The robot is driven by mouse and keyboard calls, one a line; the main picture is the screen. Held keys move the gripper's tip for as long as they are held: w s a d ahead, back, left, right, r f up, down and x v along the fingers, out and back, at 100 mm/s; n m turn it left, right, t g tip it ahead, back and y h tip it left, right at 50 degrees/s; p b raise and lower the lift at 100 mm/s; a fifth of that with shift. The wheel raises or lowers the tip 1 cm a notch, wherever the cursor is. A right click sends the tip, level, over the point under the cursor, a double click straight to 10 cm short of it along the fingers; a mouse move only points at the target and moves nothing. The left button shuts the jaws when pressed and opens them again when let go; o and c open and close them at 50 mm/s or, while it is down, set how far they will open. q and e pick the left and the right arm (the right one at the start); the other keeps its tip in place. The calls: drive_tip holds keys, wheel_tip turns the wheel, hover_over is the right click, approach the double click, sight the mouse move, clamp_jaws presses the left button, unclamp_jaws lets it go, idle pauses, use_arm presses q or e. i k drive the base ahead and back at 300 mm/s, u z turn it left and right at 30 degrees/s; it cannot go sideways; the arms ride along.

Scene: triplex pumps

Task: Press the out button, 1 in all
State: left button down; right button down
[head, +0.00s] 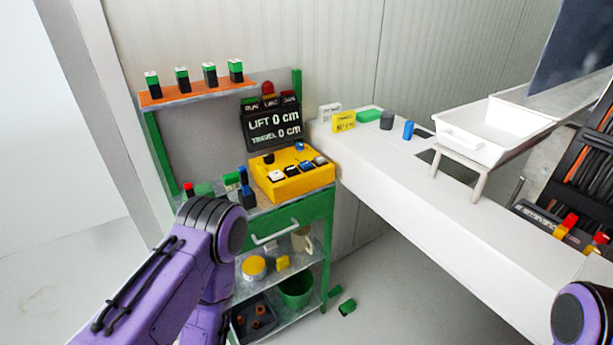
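A yellow control box (292,182) sits on top of the green cart. It has a row of buttons along its front, including a white button (277,176) at the left end and another pale button (320,161) at the right end. A dark knob and a blue-topped control stand behind the row. Labels are too small to read, so I cannot tell which is the out button. A black display (272,124) behind the box reads LIFT 0 cm and TRAVEL 0 cm. Both my purple arms show only in part, and neither gripper is visible.
The green cart (318,208) has an orange upper shelf (190,95) with several green-topped blocks. A white bench (440,225) at the right bears a white tray (487,135), yellow card and small parts. Green pieces (347,307) lie on the floor.

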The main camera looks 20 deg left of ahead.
sight(305, 163)
drive_tip(key=k, duration=0.2)
drive_tip(key=u, duration=1.2)
drive_tip(key=i, duration=0.65)
drive_tip(key=z, duration=1.15)
